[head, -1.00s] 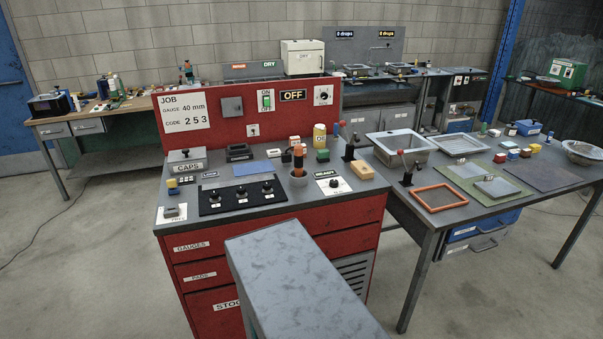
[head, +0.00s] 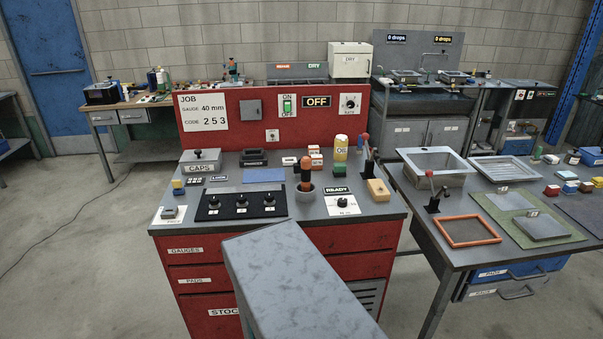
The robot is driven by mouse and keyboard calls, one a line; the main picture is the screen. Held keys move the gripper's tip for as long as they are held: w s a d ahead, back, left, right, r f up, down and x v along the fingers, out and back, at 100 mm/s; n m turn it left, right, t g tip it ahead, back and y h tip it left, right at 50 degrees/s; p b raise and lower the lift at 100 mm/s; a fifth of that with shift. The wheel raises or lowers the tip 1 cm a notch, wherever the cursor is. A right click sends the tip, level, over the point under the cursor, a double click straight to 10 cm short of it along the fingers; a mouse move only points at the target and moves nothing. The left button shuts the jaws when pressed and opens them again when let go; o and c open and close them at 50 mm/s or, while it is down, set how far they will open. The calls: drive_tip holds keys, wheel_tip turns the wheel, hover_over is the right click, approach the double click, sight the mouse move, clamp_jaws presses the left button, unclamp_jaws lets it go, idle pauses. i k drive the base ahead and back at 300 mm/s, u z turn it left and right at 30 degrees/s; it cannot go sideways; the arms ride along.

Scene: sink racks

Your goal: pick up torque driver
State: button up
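An orange-handled tool (head: 306,172) stands upright in a dark round cup (head: 306,192) on the red workbench (head: 380,229), near the middle of its top. It looks like the torque driver, but it is too small to be sure. The cup hides its lower end. My gripper is not in view.
A dial panel (head: 241,204) lies left of the cup and a READY box (head: 342,204) right of it. A yellow block (head: 378,190), red-knobbed lever (head: 366,143) and OIL can (head: 341,148) stand nearby. A second table (head: 455,255) stands right.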

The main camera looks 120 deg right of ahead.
sight(305, 161)
drive_tip(key=k, duration=1.55)
drive_tip(key=z, duration=0.85)
drive_tip(key=k, duration=1)
drive_tip(key=u, duration=0.15)
drive_tip(key=i, duration=0.45)
drive_tip(key=z, duration=0.05)
